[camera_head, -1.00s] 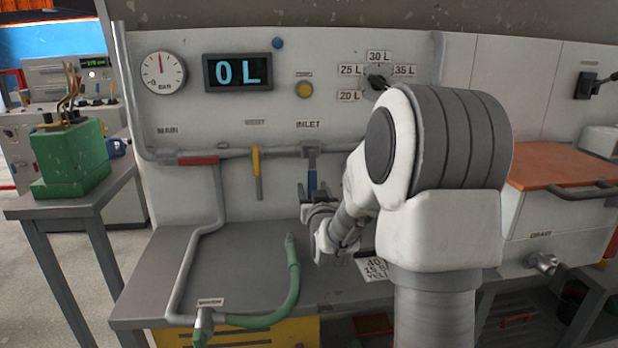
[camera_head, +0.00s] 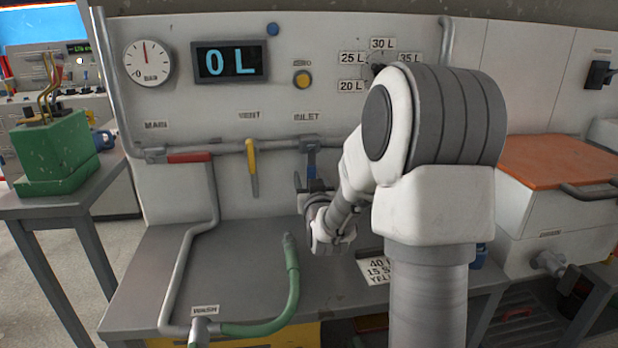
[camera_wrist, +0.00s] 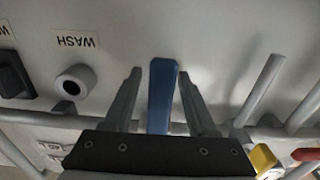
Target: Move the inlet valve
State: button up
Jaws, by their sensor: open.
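The inlet valve's blue handle (camera_head: 311,163) hangs straight down from the pipe under the INLET label. My gripper (camera_head: 313,186) is at the handle's lower end in the head view, partly hidden by my own arm. In the wrist view, the blue handle (camera_wrist: 161,92) stands between the two grey fingers of my open gripper (camera_wrist: 158,74). A narrow gap shows on each side, and I cannot tell whether a finger touches it.
A yellow handle (camera_head: 252,170) hangs left of the inlet valve, and a red handle (camera_head: 188,157) lies along the pipe. The display (camera_head: 231,63) reads 0 L. A green hose (camera_head: 291,285) curves over the bench (camera_head: 222,262). A WASH port (camera_wrist: 75,82) shows in the wrist view.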

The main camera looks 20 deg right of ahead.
grip_shut()
dwell(1.4)
